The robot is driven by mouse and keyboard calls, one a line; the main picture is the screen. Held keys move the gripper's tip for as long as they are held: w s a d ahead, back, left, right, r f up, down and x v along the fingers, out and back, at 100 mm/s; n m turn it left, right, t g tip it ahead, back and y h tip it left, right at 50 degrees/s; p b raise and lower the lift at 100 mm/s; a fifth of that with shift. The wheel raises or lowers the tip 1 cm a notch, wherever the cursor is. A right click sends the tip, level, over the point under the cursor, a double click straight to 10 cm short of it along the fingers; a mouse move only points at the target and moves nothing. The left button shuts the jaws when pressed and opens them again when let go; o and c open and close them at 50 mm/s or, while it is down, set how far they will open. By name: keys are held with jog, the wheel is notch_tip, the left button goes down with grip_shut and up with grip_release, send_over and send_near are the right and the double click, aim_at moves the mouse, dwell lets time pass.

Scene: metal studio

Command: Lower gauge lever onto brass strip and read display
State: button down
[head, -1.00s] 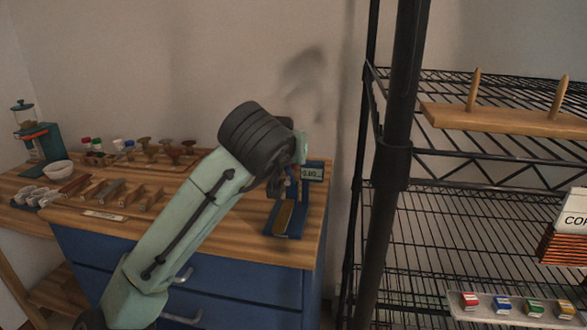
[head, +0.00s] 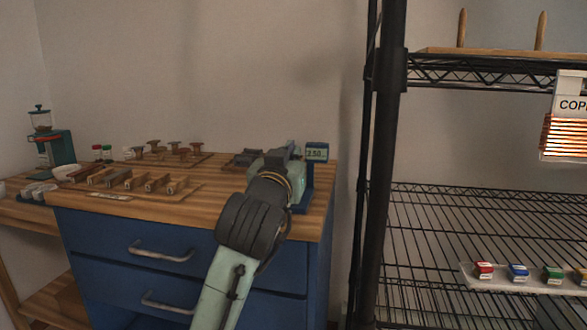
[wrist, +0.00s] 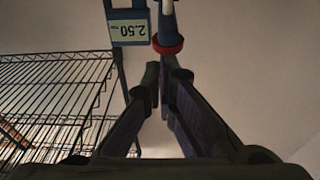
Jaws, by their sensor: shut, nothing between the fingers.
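The blue gauge (head: 307,192) stands at the right end of the wooden bench top, partly hidden behind my arm. Its display (head: 316,153) is lit; in the wrist view the display (wrist: 129,29) appears upside down and reads 2.50, with small unit letters beside it. A red collar (wrist: 169,46) on a pale and blue post is just beyond my fingertips; I cannot tell whether it is part of the lever. My gripper (wrist: 159,82) is shut and empty, with no clear contact on the gauge. The brass strip and the gauge's base are hidden by my arm.
Left of the gauge are wooden blocks (head: 135,182), a rack of stamps (head: 165,152), a white bowl (head: 66,172) and a teal grinder (head: 57,147). A black wire shelf (head: 450,225) with an upright post (head: 385,170) stands close on the right.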

jog(key=shift+s+f+t+b, duration=0.25)
jog(key=shift+f+t+b, duration=0.25)
jog(key=shift+f, duration=0.15)
jog(key=shift+s+a+f+b, duration=0.1)
jog(key=shift+s+f+b, duration=0.15)
jog(key=shift+b, duration=0.15)
jog(key=shift+f, duration=0.15)
